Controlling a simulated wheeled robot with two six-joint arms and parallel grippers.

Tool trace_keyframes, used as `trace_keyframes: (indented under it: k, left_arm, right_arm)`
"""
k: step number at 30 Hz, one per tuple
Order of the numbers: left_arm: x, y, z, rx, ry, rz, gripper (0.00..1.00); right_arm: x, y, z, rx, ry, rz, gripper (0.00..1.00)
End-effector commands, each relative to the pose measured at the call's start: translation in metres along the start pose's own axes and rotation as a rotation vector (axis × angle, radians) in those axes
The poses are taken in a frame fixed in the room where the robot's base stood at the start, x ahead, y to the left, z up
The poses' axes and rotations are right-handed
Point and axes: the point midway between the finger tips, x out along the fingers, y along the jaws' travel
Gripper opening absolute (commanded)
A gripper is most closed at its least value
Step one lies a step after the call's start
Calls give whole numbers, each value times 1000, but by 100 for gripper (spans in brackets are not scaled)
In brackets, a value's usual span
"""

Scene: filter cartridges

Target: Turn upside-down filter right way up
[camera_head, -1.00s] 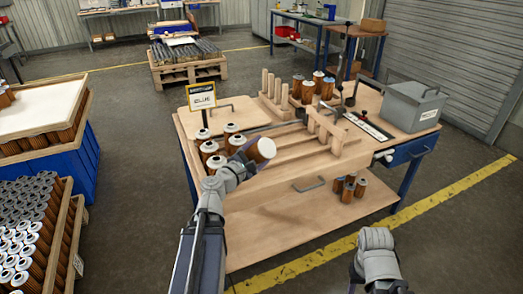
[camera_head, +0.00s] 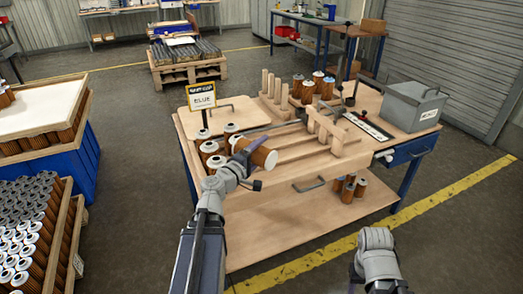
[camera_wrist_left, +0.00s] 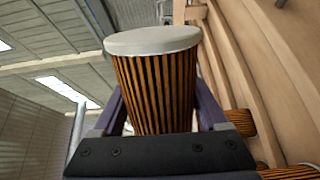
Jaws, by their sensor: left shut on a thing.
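My left gripper (camera_head: 246,150) is shut around the side of an orange-brown pleated filter (camera_head: 262,152). The filter is held above the front left of the workbench, lying on a slant, with a pale end cap facing right and toward me. In the left wrist view the filter (camera_wrist_left: 155,90) sits between the two fingers, its plain pale cap (camera_wrist_left: 152,40) away from the palm. Its other end is hidden by the gripper. Several filters (camera_head: 209,149) stand at the bench's left, just left of the gripper. My right gripper is not visible; only part of that arm shows.
More filters (camera_head: 308,90) stand at the back; a grey lidded bin (camera_head: 412,105) is at right.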

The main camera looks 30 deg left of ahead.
Motion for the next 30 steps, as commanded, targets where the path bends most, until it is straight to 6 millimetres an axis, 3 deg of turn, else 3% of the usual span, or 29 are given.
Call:
trace_keyframes:
  k: [6, 17, 30]
  left_arm:
    - [0, 0, 0, 192, 0, 0, 15]
    - [0, 0, 0, 233, 0, 0, 15]
    - [0, 0, 0, 760, 0, 0, 15]
  right_arm:
    - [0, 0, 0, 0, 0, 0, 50]
    - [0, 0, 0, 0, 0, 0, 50]
    - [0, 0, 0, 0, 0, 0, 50]
